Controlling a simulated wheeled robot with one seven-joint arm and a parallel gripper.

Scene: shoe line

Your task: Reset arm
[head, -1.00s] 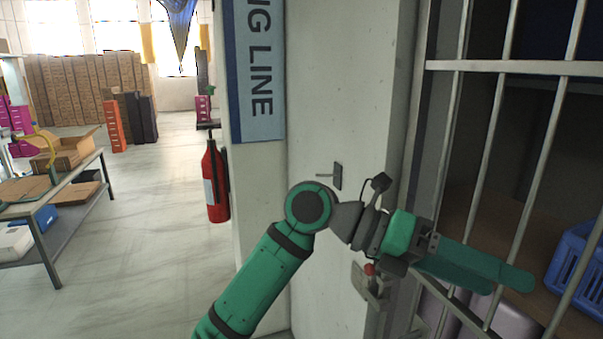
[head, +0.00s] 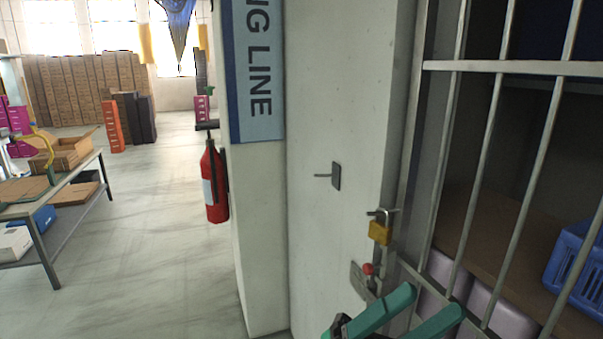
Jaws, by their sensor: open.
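My gripper (head: 437,299) is at the bottom right of the head view, its two green fingers spread apart and pointing up to the right. Nothing shows between them. Most of the gripper body and the rest of my arm are below the picture edge. A brass padlock (head: 380,233) hangs above the fingers, beside the white wall edge and the barred cage; it is apart from the gripper. A grey latch plate (head: 358,280) with a small red knob (head: 368,269) sits just below the padlock, close to the fingers in the picture.
The barred cage (head: 495,67) fills the right side, with a blue crate (head: 570,262) behind its bars. A red fire extinguisher (head: 214,185) hangs on the wall. A grey table (head: 70,240) with boxes stands left. The floor between is clear.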

